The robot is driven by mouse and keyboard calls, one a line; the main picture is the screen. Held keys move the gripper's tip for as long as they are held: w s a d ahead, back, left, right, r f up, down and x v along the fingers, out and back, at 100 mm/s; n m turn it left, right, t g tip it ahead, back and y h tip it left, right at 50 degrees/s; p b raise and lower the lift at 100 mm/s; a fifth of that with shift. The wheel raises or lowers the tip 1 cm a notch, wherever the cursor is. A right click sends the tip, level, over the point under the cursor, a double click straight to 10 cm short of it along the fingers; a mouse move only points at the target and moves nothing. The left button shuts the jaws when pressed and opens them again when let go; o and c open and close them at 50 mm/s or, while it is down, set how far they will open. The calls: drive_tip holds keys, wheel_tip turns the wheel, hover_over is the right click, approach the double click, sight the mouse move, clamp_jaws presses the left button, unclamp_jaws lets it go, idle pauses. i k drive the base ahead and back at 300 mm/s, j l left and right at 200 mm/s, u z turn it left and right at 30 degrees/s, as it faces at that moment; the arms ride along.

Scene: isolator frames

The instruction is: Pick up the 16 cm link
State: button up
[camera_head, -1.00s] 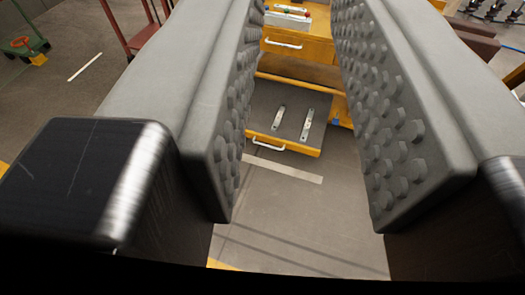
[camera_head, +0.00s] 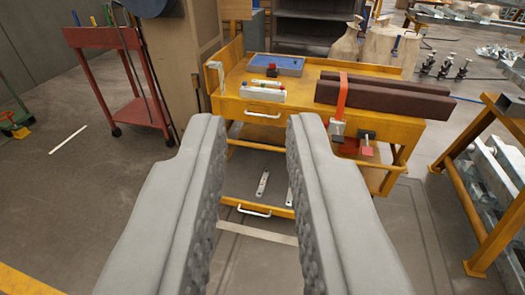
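My gripper (camera_head: 255,124) is open and empty, with its two grey, knobbed fingers pointing forward. Beyond them, low down, an open drawer (camera_head: 276,210) with a yellow front and white handle holds two flat pale metal links. The left link (camera_head: 262,184) shows whole in the gap between the fingers. The right link (camera_head: 290,197) is partly hidden by the right finger. I cannot tell from this view which is the 16 cm one. The gripper is apart from both links.
A yellow workbench (camera_head: 390,127) stands above the drawer, bearing a blue tray (camera_head: 276,64), dark red beams (camera_head: 385,96) and clamps. A red trolley (camera_head: 138,112) is at left, and a yellow rack (camera_head: 490,200) at right. The floor before the drawer is clear.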

sight(254, 81)
drive_tip(key=i+j+u, duration=0.7)
drive_tip(key=i+u, duration=0.2)
drive_tip(key=i+j+u, duration=0.1)
drive_tip(key=i+u, duration=0.35)
drive_tip(key=i, duration=0.15)
drive_tip(key=i+l+u, duration=0.1)
drive_tip(key=i+u, duration=0.35)
drive_tip(key=i+z, duration=0.3)
drive_tip(key=i, duration=0.35)
drive_tip(key=i+j+z, duration=0.2)
drive_tip(key=i+z, duration=0.15)
drive_tip(key=i, duration=0.25)
drive_tip(key=i+l+z, duration=0.1)
drive_tip(key=z, duration=0.35)
drive_tip(key=i+z, duration=0.3)
drive_tip(key=z, duration=0.15)
drive_tip(key=i+z, duration=0.2)
drive_tip(key=z, duration=0.25)
drive_tip(key=i+j+z, duration=0.2)
drive_tip(key=z, duration=0.25)
drive_tip(key=i+l+z, duration=0.1)
drive_tip(key=i+z, duration=0.15)
drive_tip(key=z, duration=0.15)
drive_tip(key=i+z, duration=0.3)
drive_tip(key=z, duration=0.15)
drive_tip(key=i+j+z, duration=0.15)
drive_tip(key=z, duration=0.25)
drive_tip(key=i+j+z, duration=0.2)
drive_tip(key=i+z, duration=0.2)
